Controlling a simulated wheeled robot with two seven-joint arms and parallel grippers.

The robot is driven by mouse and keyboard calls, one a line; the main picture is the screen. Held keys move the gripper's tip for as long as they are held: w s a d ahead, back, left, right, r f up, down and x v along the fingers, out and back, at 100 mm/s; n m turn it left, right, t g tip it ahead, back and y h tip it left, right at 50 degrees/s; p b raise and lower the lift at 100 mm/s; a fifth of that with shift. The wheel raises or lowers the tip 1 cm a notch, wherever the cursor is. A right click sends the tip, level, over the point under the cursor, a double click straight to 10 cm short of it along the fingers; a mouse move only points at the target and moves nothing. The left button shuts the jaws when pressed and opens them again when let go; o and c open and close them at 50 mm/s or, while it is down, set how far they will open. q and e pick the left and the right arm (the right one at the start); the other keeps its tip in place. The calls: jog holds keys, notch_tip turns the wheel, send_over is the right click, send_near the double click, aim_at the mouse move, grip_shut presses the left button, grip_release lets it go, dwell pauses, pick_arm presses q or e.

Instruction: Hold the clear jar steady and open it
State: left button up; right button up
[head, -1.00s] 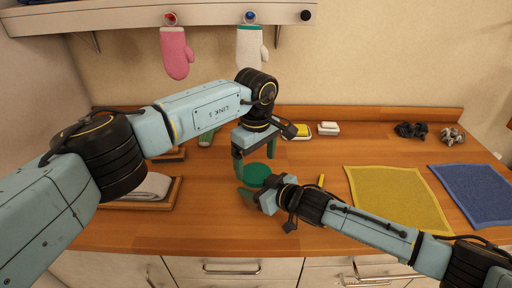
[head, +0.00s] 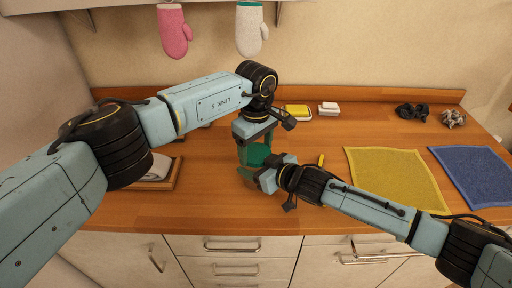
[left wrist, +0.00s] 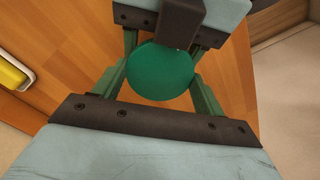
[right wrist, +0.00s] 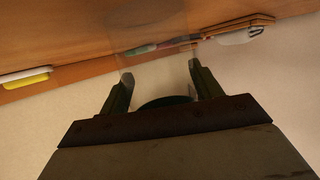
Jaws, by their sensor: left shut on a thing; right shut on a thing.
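The clear jar (right wrist: 155,50) is see-through and hard to make out; it shows faintly between the right fingers in the right wrist view. Its round green lid (head: 257,155) is on top, and it fills the space between the left fingers in the left wrist view (left wrist: 160,72). My left gripper (head: 256,160) comes down from above and is shut on the lid, one finger on each side. My right gripper (head: 252,176) comes in low from the right and is shut on the jar's body, below the lid. The fingers and wrists partly hide the jar.
A yellow cloth (head: 398,180) and a blue cloth (head: 476,176) lie to the right. A yellow sponge in a dish (head: 298,111) and a white block (head: 328,109) are behind. A wooden tray (head: 168,184) is at left. The counter's front middle is clear.

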pick_arm(q)
jog(key=n, duration=0.6)
jog(key=o, duration=1.1)
jog(key=shift+r, duration=2.35)
jog(key=shift+c, duration=0.4)
notch_tip(320, 180, up, 3)
jog(key=m, duration=0.5)
jog(key=shift+r+m, duration=0.1)
jog(key=shift+m, duration=0.3)
jog(key=shift+f, duration=3.95)
jog(key=shift+c, duration=0.4)
